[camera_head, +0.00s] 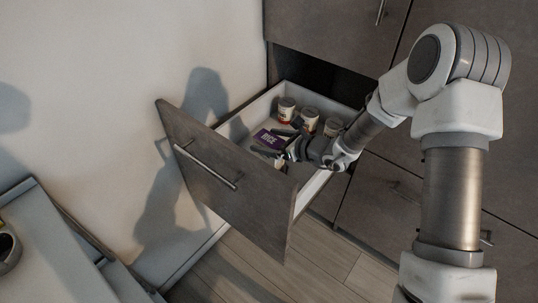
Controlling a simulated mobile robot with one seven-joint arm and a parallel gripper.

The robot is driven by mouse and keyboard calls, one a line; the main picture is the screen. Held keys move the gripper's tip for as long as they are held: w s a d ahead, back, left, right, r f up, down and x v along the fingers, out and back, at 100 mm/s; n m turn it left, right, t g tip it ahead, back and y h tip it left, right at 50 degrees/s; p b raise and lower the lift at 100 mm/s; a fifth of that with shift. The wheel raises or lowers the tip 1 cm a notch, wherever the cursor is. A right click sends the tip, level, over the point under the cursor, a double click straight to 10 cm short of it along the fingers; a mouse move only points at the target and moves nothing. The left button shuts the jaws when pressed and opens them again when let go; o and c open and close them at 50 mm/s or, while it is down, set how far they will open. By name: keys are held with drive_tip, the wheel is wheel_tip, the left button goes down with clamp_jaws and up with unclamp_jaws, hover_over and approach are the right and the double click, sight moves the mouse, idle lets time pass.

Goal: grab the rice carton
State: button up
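The rice carton (267,139) is a purple box with the white word RICE on it. It lies inside the open drawer, toward the front panel. My gripper (276,142) reaches into the drawer from the right, at the carton. Its dark fingers are spread apart, one toward the back edge of the carton and one toward its front edge. Part of the carton is hidden by the gripper. I cannot tell whether the fingers touch it.
The drawer (228,172) is pulled out, with a dark front panel and bar handle. Several jars or cans, one of them a can (286,110), stand behind the carton. A wall is on the left. A grey counter (60,250) is at lower left. The wooden floor (300,262) is clear.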

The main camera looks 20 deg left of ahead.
clamp_jaws()
idle(0.3)
drive_tip(key=shift+r, duration=0.1)
